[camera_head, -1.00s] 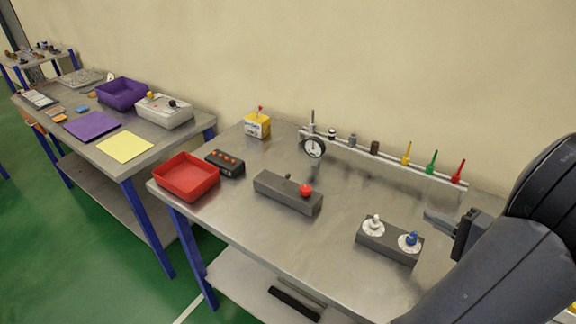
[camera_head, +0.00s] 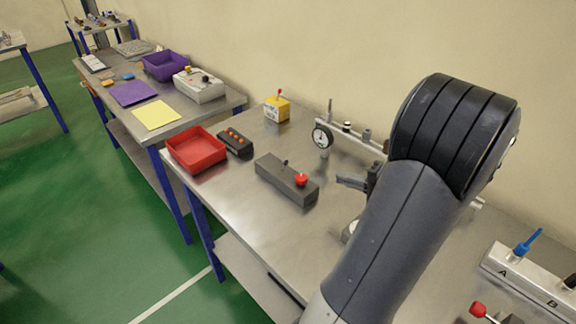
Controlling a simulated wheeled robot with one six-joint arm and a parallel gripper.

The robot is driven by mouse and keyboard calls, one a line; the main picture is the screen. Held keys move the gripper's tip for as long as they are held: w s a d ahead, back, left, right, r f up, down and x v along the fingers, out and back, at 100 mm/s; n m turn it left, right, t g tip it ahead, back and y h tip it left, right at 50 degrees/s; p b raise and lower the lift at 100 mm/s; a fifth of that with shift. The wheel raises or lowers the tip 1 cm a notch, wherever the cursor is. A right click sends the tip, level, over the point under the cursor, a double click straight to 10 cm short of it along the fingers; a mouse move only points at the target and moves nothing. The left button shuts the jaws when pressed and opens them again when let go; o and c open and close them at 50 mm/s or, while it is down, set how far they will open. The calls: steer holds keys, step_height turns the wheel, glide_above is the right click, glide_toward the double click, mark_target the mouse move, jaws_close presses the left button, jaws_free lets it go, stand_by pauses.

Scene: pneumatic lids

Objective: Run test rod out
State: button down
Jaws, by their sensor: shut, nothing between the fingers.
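I cannot tell which thing is the test rod. A dark grey block (camera_head: 280,180) with a red ball knob (camera_head: 301,180) and a small dark stub on top lies mid-table. A pale panel (camera_head: 535,278) marked A and B, with a blue lever (camera_head: 528,242) at A, is at the lower right. A second red knob (camera_head: 478,309) shows at the bottom edge. My gripper (camera_head: 345,182) is shut and empty, just right of the grey block and apart from it in the picture. My arm hides part of the gripper and the table behind it.
A rail with a dial gauge (camera_head: 322,136) runs along the back, partly behind my arm. A red tray (camera_head: 195,150), a black box with orange buttons (camera_head: 236,141) and a yellow box (camera_head: 276,108) stand left. Bare metal lies before the grey block.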

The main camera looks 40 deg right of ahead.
stand_by(0.3)
steer(key=p, duration=0.3)
glide_toward(284, 166)
steer(key=w, duration=0.2)
steer(key=w+a, duration=0.1)
steer(key=w, duration=0.2)
steer(key=shift+w+a+r, duration=0.15)
